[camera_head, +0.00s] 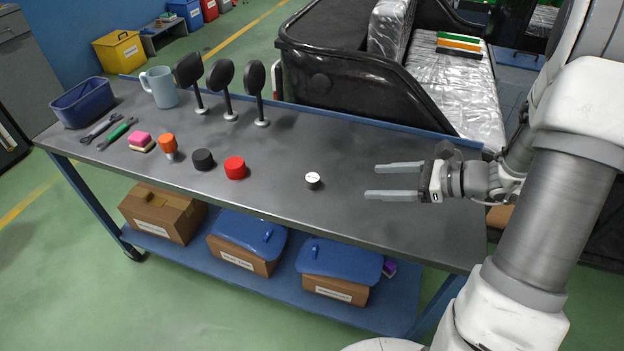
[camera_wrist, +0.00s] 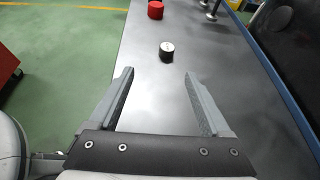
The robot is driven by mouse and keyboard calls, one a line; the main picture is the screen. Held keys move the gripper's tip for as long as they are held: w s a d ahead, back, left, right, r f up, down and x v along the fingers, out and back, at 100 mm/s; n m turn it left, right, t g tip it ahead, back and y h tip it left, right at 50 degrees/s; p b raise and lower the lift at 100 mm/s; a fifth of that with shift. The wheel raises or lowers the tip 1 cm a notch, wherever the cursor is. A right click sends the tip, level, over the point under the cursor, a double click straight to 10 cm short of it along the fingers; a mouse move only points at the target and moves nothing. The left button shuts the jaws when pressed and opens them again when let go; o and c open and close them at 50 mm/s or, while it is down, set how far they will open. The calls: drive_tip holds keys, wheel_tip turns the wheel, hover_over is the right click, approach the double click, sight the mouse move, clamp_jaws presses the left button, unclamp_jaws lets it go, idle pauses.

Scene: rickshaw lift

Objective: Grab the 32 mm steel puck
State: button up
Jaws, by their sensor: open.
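The steel puck (camera_head: 313,181) is a small short cylinder with a pale top and dark side. It stands upright on the grey bench top, right of the red puck. In the wrist view the steel puck (camera_wrist: 167,51) lies ahead, beyond the fingertips and roughly midway between them. My gripper (camera_head: 366,181) is open and empty, to the right of the puck in the head view, with its fingers pointing left toward it. Both fingers also show in the wrist view (camera_wrist: 160,74), spread wide. The puck touches neither finger.
A red puck (camera_head: 235,168), a black puck (camera_head: 203,159), an orange-topped item (camera_head: 168,145) and black paddle-shaped mirrors (camera_head: 223,78) stand left of the steel puck. A blue mug (camera_head: 160,87) and blue bin (camera_head: 83,103) are further left. The bench around the steel puck is clear.

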sight(318, 179)
drive_tip(key=shift+w+d+f+m+t, duration=0.2)
drive_tip(key=shift+f+m, duration=0.05)
drive_tip(key=shift+f, duration=0.15)
drive_tip(key=shift+w+d+f+m+t, duration=0.15)
drive_tip(key=shift+d+f+m+t, duration=0.1)
drive_tip(key=shift+f, duration=0.1)
drive_tip(key=b+x, duration=0.4)
drive_tip(key=x, duration=1.3)
drive_tip(key=shift+a+f, duration=0.1)
drive_tip(key=shift+f, duration=0.05)
clamp_jaws()
